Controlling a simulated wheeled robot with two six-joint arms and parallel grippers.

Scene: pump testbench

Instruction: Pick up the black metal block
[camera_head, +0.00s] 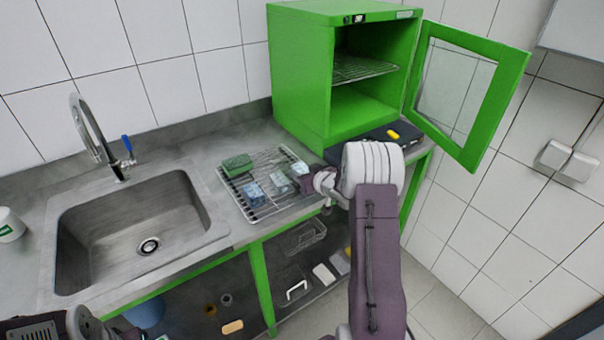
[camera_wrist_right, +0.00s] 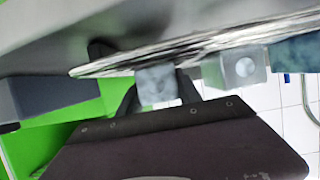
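My right gripper (camera_head: 312,182) is at the right end of the wire drying rack (camera_head: 262,212). In the right wrist view its two dark fingers (camera_wrist_right: 158,92) stand apart on either side of a pale grey block (camera_wrist_right: 157,84). Whether they touch it is unclear. A grey block with a round mark (camera_wrist_right: 236,68) and a teal block (camera_wrist_right: 298,52) are to the right. In the head view, a green block (camera_head: 237,165) and bluish blocks (camera_head: 253,194) (camera_head: 280,179) sit on the rack. I cannot clearly make out a black metal block. My left gripper's fingers are outside the view.
A green cabinet (camera_head: 300,75) with its glass door (camera_head: 508,80) open stands behind. A dark slab (camera_head: 375,142) lies by the cabinet's base. The sink (camera_head: 135,215) is left of the rack. A shelf below holds a wire basket (camera_head: 305,236).

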